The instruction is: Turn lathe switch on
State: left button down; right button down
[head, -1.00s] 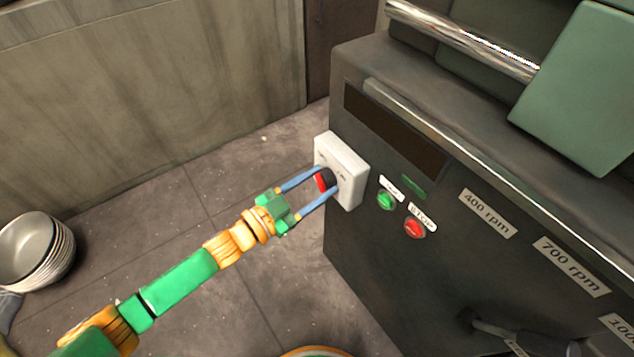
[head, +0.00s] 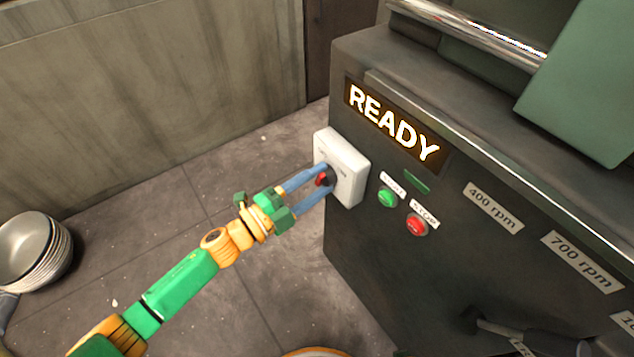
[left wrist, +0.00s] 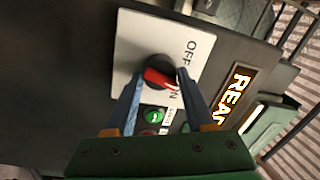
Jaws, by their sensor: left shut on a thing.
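The lathe switch is a red and black rotary knob (head: 325,179) on a white plate (head: 350,172) at the left end of the lathe's front panel. In the left wrist view the knob (left wrist: 160,77) sits on the white plate (left wrist: 133,50) marked OFF and ON, and its red handle points toward the ON side. My left gripper (head: 321,182) has its two blue fingers on either side of the knob and is shut on it. The lathe display (head: 392,124) is lit and reads READY. My right gripper is not in view.
A green button (head: 388,198) and a red STOP button (head: 417,225) sit right of the switch. Speed labels (head: 492,207) continue along the panel. A stack of bowls (head: 35,250) stands at the far left. The floor between bowls and lathe is open.

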pick_arm(q)
jog(key=shift+f+m, duration=0.2)
jog(key=shift+m, duration=0.8)
jog(key=m+b, duration=0.1)
jog(key=m, duration=0.2)
jog(key=shift+m+g, duration=0.3)
jog(key=shift+m+b, duration=0.35)
jog(key=shift+m, duration=0.05)
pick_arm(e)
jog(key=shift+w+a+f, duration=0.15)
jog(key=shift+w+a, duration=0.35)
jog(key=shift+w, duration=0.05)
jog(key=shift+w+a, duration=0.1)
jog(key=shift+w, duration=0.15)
pick_arm(q)
jog(key=shift+c, duration=1.4)
grip_release()
jog(key=shift+r, duration=0.1)
